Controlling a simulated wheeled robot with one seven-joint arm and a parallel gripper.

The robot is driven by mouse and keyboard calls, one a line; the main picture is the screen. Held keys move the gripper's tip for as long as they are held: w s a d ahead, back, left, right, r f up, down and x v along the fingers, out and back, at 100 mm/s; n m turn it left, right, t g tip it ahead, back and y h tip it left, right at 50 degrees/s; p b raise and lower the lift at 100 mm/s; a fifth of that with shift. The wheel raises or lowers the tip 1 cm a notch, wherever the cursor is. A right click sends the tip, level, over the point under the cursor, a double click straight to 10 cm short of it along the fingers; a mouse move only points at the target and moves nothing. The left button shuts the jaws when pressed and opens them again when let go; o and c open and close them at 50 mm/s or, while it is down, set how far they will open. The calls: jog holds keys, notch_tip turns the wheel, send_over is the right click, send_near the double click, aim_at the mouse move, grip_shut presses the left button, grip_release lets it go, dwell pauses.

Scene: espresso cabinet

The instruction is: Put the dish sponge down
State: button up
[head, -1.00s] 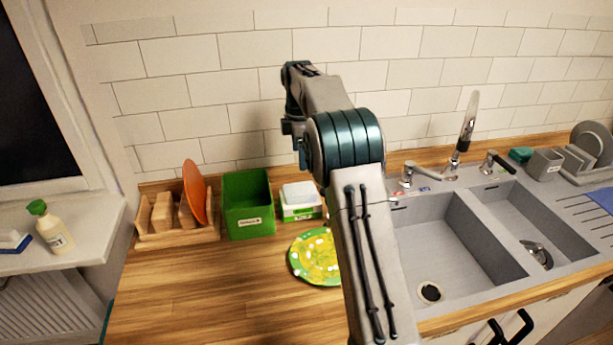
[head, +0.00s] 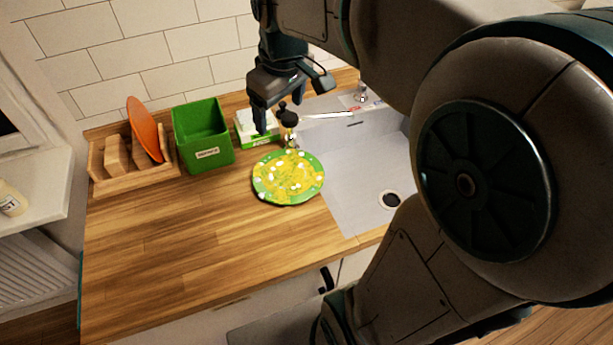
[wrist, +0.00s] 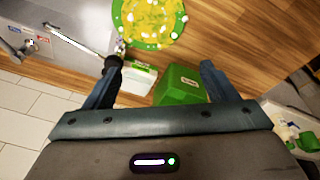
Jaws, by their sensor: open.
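My gripper (head: 270,117) is open, above the back of the counter near the sink's left edge. In the wrist view its two fingers (wrist: 160,66) are spread with nothing held between them. A small white and green block or box (head: 243,126) stands beside the green bin, behind the plate; it also shows beyond the fingers in the wrist view (wrist: 138,78). I cannot tell whether the dish sponge is part of it. No sponge is clearly recognisable in the current views.
A green bin (head: 203,137) and a wooden rack (head: 125,170) with an orange plate (head: 144,128) stand at the back left. The wooden counter (head: 180,240) is clear at front left.

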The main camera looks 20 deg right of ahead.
jog(key=s+f+m, duration=0.2)
jog(key=s+f, duration=0.1)
jog(key=s, duration=0.3)
jog(key=s+f+m+t, duration=0.1)
jog(key=s+f+m, duration=0.1)
jog(key=s, duration=0.5)
jog(key=shift+s+f+m, duration=0.15)
jog(key=shift+f+m, duration=0.25)
jog(key=shift+m, duration=0.4)
jog(key=shift+a, duration=0.1)
